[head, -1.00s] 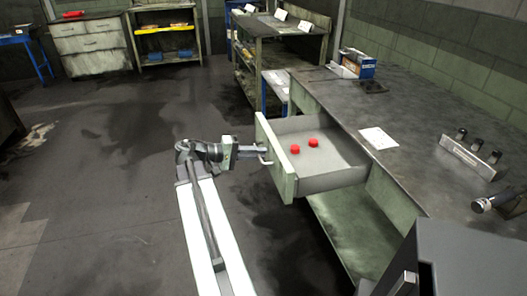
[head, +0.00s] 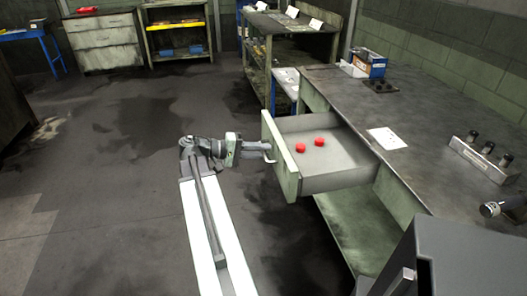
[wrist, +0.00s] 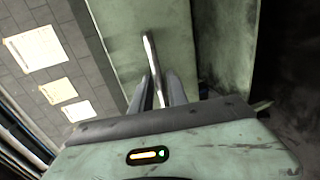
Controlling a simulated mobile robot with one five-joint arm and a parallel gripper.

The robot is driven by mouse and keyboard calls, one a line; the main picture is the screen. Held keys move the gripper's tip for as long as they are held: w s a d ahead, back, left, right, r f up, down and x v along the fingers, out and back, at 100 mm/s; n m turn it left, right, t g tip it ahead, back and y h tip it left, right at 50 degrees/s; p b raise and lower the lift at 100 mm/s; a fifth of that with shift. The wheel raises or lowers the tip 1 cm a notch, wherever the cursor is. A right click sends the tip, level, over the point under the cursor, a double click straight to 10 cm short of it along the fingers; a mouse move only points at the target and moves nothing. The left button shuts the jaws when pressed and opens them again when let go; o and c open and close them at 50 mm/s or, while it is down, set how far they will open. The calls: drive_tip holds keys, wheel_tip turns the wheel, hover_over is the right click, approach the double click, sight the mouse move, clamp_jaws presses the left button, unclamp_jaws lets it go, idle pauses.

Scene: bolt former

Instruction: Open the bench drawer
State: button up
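The bench drawer (head: 335,162) is pulled well out of the bench (head: 415,120). Its pale green front (head: 281,160) faces left, and two red round pieces lie inside it. My gripper (head: 262,149) is at the drawer's handle (head: 270,155), just left of the front. In the wrist view, the metal handle (wrist: 149,50) runs between my gripper's two dark fingers (wrist: 160,90). The fingers stand apart with a gap beside the bar, so they look open around it. The handle's lower end is hidden behind the gripper body.
The bench top holds a white card (head: 386,139), a rack with black knobs (head: 485,158) and a blue box (head: 370,64). A dark grey cabinet (head: 455,255) stands at the front right. Open floor (head: 110,150) lies to the left.

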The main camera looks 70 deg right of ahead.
drive_tip(key=p+v, duration=0.1)
drive_tip(key=v, duration=0.6)
drive_tip(key=shift+w+a, duration=0.1)
drive_tip(key=shift+w, duration=0.05)
